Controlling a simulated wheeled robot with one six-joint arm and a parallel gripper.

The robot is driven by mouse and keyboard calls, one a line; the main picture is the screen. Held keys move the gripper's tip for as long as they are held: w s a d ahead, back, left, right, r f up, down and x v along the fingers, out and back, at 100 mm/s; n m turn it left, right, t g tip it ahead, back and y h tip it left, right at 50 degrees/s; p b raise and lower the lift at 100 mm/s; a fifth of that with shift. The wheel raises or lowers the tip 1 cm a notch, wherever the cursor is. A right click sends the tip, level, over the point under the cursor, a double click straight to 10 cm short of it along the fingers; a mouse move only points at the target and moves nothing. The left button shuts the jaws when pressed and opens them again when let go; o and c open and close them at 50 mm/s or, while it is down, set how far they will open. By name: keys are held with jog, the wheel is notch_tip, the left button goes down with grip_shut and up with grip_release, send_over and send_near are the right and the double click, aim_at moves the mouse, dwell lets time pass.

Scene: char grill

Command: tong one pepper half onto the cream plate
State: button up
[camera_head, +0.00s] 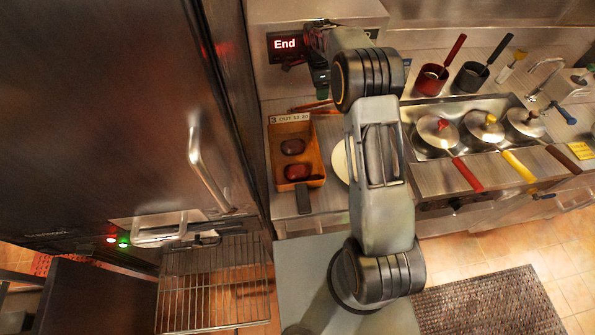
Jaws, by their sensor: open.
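Two dark red rounded pieces, which look like the pepper halves, lie in an orange tray (312,133) on the counter. One piece (292,146) is at the back and the other (297,172) is nearer the front. The cream plate (340,162) is just right of the tray, and my arm hides most of it. My gripper (321,78) is small and dark, above the counter behind the tray, apart from both pieces. It is open, and I see nothing held in it. Thin orange-red bars (314,105), possibly the tongs, lie below it behind the tray.
A display reading "End" (285,44) is on the back unit. Lidded pans (437,131) with coloured handles and two pots (431,80) stand to the right. A tall steel cabinet (100,110) closes off the left. A small dark object (303,198) is in front of the tray.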

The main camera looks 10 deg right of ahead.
aim_at(320, 104)
jog(key=shift+d+f+b, duration=0.15)
jog(key=shift+f+b, duration=0.7)
jog(key=shift+f, duration=0.55)
jog(key=shift+d+f+b, duration=0.15)
jog(key=shift+f+b, duration=0.75)
jog(key=shift+f, duration=0.55)
jog(key=shift+d+f+b, duration=0.15)
jog(key=shift+f+b, duration=0.7)
jog(key=shift+f, duration=0.55)
jog(key=c, duration=0.7)
jog(key=shift+r, duration=0.15)
notch_tip(320, 104, up, 12)
jog(key=p, duration=0.7)
jog(key=shift+p, duration=0.3)
